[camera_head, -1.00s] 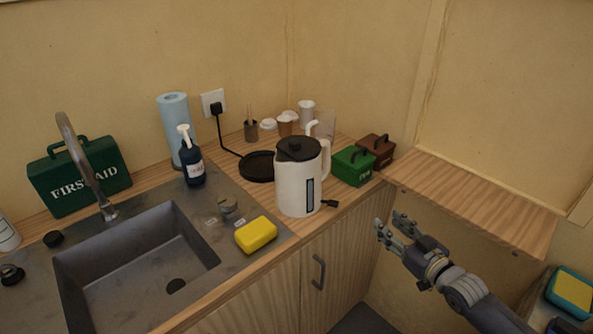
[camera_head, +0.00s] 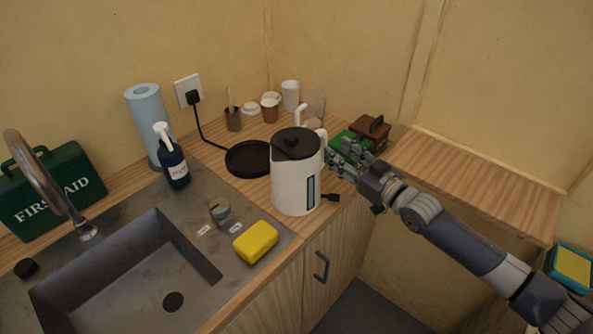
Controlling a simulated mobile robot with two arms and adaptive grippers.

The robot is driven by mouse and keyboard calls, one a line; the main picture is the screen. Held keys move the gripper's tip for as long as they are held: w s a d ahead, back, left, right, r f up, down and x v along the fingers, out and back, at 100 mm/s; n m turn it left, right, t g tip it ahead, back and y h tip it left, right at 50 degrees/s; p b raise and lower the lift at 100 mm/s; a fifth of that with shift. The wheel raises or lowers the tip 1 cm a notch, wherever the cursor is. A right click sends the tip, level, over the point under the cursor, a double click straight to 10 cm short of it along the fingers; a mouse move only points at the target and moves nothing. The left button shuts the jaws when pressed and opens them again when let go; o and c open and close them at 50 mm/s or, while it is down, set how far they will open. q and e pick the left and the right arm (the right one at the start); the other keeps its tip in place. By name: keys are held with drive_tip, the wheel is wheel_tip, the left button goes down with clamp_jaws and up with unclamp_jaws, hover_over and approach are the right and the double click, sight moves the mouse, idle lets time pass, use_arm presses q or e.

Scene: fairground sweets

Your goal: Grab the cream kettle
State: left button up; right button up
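The cream kettle (camera_head: 292,185) stands upright on the wooden counter, to the right of its black round base. It has a black lid and a handle on its right side. My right gripper (camera_head: 340,156) is at the kettle's right side, close to the handle. Its fingers look spread, and part of the handle is hidden near them. I cannot tell whether they touch it. My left gripper is not in view.
The black kettle base (camera_head: 249,158) is corded to a wall socket (camera_head: 189,91). A green box (camera_head: 344,138) and a brown box (camera_head: 370,131) stand behind my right gripper. A yellow sponge (camera_head: 256,242) lies by the sink (camera_head: 185,262). A soap bottle (camera_head: 173,164) and cups are farther back.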

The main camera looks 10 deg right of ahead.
sight(326, 144)
drive_tip(key=p+x, duration=0.1)
drive_tip(key=x, duration=0.3)
drive_tip(key=shift+s+a+r, duration=0.1)
drive_tip(key=shift+s+a, duration=0.05)
drive_tip(key=shift+a, duration=0.05)
drive_tip(key=shift+p+x, duration=0.35)
drive_tip(key=shift+x, duration=0.8)
drive_tip(key=shift+w+a+f, duration=0.15)
drive_tip(key=shift+w+f, duration=0.05)
drive_tip(key=shift+f, duration=0.05)
drive_tip(key=c, duration=0.8)
clamp_jaws()
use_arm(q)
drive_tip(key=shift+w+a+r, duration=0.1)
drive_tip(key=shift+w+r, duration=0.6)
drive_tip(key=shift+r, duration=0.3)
use_arm(e)
drive_tip(key=shift+r, duration=0.1)
